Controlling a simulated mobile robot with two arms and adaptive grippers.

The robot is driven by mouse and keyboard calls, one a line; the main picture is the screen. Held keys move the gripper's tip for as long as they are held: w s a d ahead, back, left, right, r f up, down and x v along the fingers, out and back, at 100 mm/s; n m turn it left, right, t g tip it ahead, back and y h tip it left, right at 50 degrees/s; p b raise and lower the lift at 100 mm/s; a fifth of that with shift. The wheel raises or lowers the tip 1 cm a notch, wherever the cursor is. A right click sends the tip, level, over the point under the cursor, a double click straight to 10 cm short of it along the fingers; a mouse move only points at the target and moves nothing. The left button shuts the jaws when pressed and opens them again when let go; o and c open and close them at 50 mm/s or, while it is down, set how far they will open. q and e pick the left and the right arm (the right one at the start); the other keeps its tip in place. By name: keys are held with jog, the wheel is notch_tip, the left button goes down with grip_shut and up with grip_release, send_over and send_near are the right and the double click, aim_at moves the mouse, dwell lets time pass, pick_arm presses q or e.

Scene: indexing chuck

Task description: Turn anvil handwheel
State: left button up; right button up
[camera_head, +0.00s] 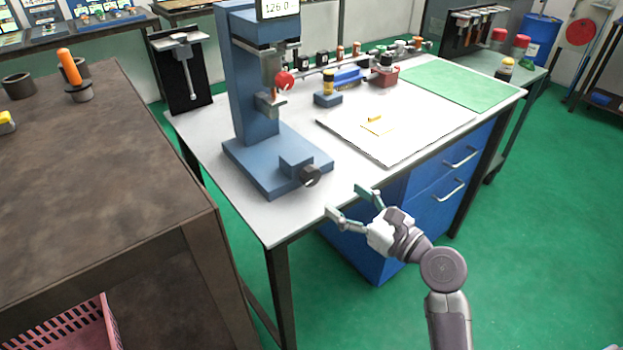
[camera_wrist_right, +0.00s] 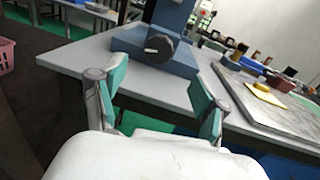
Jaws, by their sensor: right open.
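The anvil handwheel (camera_head: 310,175) is a small dark round knob on the front of the blue base of a blue column instrument (camera_head: 255,165). In the right wrist view the handwheel (camera_wrist_right: 159,48) shows beyond the fingertips, a little above the middle between them, with a pale mark on its face. My right gripper (camera_head: 345,201) is open and empty, at the table's front edge, to the lower right of the handwheel and apart from it. Its two teal-padded fingers also show spread in the right wrist view (camera_wrist_right: 160,95). My left gripper is not in view.
The white table (camera_head: 215,160) carries a grey plate (camera_head: 385,150) with a small yellow piece, right of the instrument. Small tools and a green mat (camera_head: 460,83) lie behind. A brown bench (camera_head: 110,170) stands at the left. The table's front corner is clear.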

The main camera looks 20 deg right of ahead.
aim_at(314, 178)
jog(key=x, duration=0.9)
jog(key=shift+w+a, duration=0.1)
jog(key=shift+w, duration=0.05)
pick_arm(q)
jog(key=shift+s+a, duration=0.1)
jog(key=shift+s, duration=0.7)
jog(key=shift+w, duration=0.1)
pick_arm(e)
jog(key=shift+c, duration=0.5)
jog(key=c, duration=1)
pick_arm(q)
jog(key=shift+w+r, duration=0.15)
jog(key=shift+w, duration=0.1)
pick_arm(e)
jog(key=shift+c, duration=0.2)
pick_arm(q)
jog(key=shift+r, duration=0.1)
